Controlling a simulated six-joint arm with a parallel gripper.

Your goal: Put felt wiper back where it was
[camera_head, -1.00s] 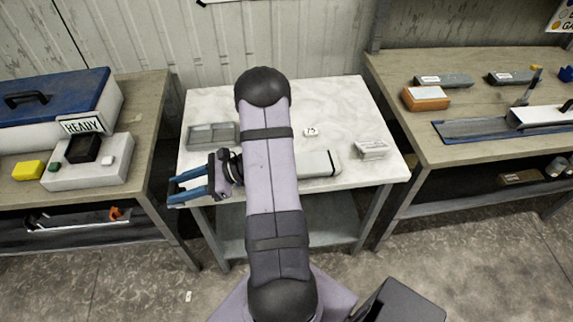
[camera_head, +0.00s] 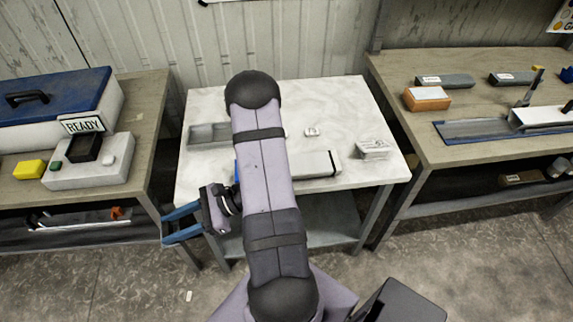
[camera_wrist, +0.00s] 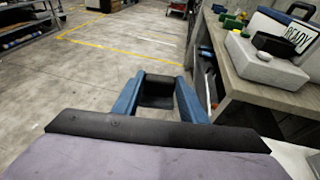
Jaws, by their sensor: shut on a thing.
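My gripper (camera_head: 165,227) has blue fingers and hangs past the front left corner of the white marble-topped table (camera_head: 345,98). The wrist view shows a dark block between the fingers (camera_wrist: 158,90), which I take to be the felt wiper (camera_wrist: 158,97). My gripper is shut on it. The block is hard to make out in the head view. A grey compartment tray (camera_head: 208,134) sits on the table behind the gripper, partly hidden by my arm.
The left bench holds a READY sign (camera_head: 83,124) and a button box (camera_head: 88,170). The right bench holds an orange block (camera_head: 427,99).

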